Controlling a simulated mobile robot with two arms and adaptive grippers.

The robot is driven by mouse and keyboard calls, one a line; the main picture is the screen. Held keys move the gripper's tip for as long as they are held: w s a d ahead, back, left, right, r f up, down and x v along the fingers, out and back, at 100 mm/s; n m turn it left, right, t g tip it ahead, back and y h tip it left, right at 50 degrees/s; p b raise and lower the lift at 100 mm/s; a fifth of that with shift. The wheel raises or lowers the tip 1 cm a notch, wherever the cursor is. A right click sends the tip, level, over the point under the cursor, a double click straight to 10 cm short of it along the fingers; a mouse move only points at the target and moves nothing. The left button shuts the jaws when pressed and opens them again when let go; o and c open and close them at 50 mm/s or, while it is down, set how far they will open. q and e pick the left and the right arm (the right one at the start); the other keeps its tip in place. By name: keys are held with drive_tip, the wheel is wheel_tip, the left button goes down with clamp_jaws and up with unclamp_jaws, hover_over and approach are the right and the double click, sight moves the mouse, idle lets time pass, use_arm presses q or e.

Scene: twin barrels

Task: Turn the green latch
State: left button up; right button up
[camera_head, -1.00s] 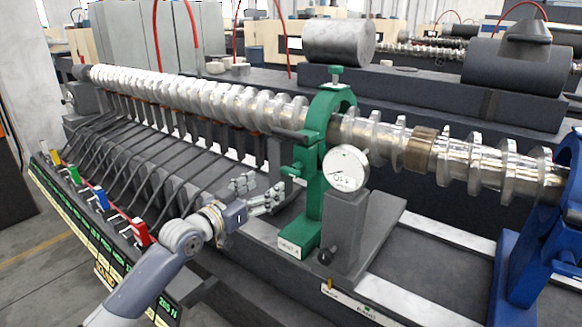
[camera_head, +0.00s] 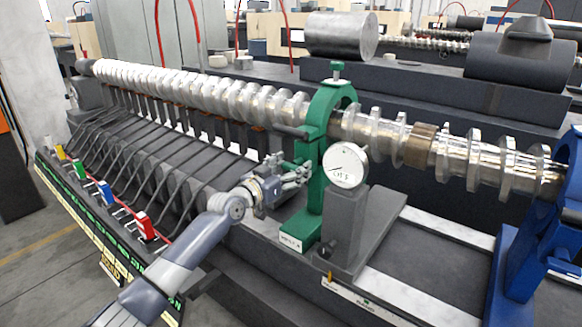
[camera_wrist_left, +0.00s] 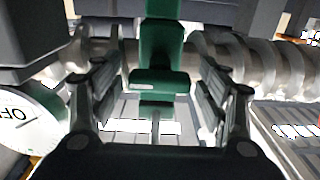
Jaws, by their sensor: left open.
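The green bracket (camera_head: 317,150) stands upright around the long metal screw shaft (camera_head: 230,100), with a knob on top. My left gripper (camera_head: 288,172) is at the left side of this bracket, close to its post. In the left wrist view, a green latch block (camera_wrist_left: 160,83) is in the gap between the two fingers of my left gripper (camera_wrist_left: 158,100). The fingers are apart, one on each side of it, with visible space. In the head view, the latch is hard to make out behind the fingers. My right gripper is not in view.
A round white dial (camera_head: 345,165) on a grey block stands just right of the bracket. A blue bracket (camera_head: 535,240) holds the shaft at the right. A panel with small coloured levers (camera_head: 105,193) is at the lower left. A metal cylinder (camera_head: 340,36) lies behind the shaft.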

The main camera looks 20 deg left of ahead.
use_arm(q)
drive_tip(key=shift+c, duration=0.3)
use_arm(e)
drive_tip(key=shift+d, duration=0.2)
use_arm(q)
drive_tip(key=c, duration=1)
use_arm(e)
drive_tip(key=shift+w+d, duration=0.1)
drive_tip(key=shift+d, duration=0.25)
use_arm(q)
drive_tip(key=shift+n, duration=0.4)
drive_tip(key=n, duration=0.7)
drive_tip(key=shift+n, duration=0.3)
drive_tip(key=n+p, duration=0.1)
drive_tip(key=n, duration=0.3)
drive_tip(key=shift+a+n, duration=0.1)
drive_tip(key=shift+n, duration=0.2)
drive_tip(key=n+p, duration=0.1)
drive_tip(key=n, duration=0.3)
drive_tip(key=shift+f+n+p, duration=0.15)
drive_tip(key=shift+n+p, duration=0.25)
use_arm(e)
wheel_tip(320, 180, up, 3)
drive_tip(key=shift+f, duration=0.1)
